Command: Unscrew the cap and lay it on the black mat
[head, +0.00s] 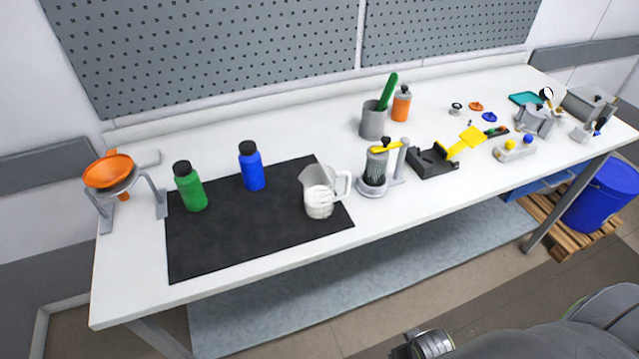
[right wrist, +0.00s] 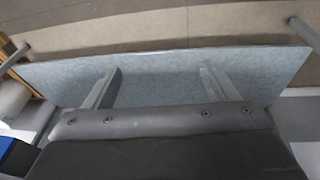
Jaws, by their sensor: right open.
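The black mat (head: 240,240) lies on the left part of the white table. A green bottle (head: 192,193) with a black cap (head: 182,168) stands upright at its back left edge. A blue bottle (head: 253,172) with a black cap (head: 248,148) stands upright near the mat's back edge. An orange bottle (head: 401,106) with a grey cap (head: 404,89) stands at the back of the table. In the right wrist view my right gripper (right wrist: 158,76) is open and empty, with the floor and a blue-grey surface beyond its fingers. My left gripper is not in view.
A clear jug (head: 318,192) stands on the mat's right part. An orange funnel (head: 108,170) sits in a stand at the left. A grey cup (head: 373,121), a pump-like device (head: 375,172) and a black holder (head: 432,162) stand to the right. The mat's front left is clear.

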